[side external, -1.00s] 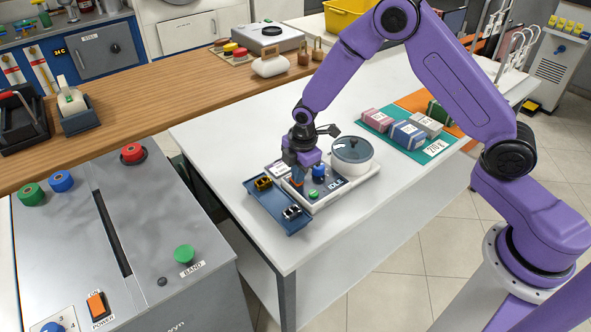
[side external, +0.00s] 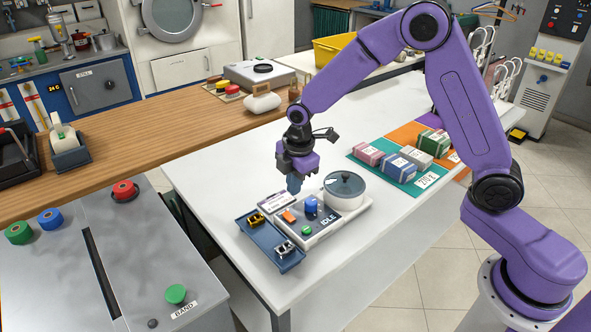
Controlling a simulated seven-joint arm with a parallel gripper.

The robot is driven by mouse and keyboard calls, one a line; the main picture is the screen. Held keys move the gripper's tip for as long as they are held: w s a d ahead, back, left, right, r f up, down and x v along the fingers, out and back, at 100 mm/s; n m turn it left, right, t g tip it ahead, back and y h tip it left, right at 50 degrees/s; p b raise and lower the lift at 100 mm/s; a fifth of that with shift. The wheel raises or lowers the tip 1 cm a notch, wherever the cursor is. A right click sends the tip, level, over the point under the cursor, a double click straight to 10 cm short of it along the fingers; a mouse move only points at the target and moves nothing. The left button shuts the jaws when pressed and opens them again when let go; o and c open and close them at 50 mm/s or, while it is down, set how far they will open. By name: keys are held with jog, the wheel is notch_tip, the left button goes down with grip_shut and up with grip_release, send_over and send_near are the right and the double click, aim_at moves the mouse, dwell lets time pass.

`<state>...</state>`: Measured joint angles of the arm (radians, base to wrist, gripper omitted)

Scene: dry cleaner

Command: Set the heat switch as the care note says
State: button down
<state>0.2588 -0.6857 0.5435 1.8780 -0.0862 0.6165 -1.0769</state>
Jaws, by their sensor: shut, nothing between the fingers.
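A small control unit (side external: 318,234) sits on the white table. On its panel are an orange rocker switch (side external: 289,216), a blue knob (side external: 311,206), a green button (side external: 306,230) and a display (side external: 328,219) reading IDLE. I cannot tell which way the orange switch is tipped, nor read its label. A white card (side external: 275,202) with print too small to read lies at the panel's back left; I cannot tell if it is the care note. My gripper (side external: 294,188) is shut and empty, pointing down above the panel's back edge, apart from the switch.
A lidded round pot (side external: 345,190) stands at the unit's right end. A blue tray (side external: 268,244) with a yellow and a silver clip lies along its left. Wrapped bundles (side external: 402,163) rest on coloured mats at the right. The front of the white table is clear.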

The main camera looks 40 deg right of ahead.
aim_at(286, 215)
jog(key=shift+s+r, duration=0.15)
jog(key=shift+r, duration=1)
jog(key=shift+s+r, duration=0.1)
jog(key=shift+r, duration=1.05)
jog(key=shift+w+a+r, duration=0.15)
jog(key=shift+w, duration=0.6)
jog(key=f, duration=0.4)
jog(key=w+f, duration=0.1)
jog(key=f, duration=0.9)
jog(key=shift+w, duration=0.35)
jog(key=shift+f, duration=0.25)
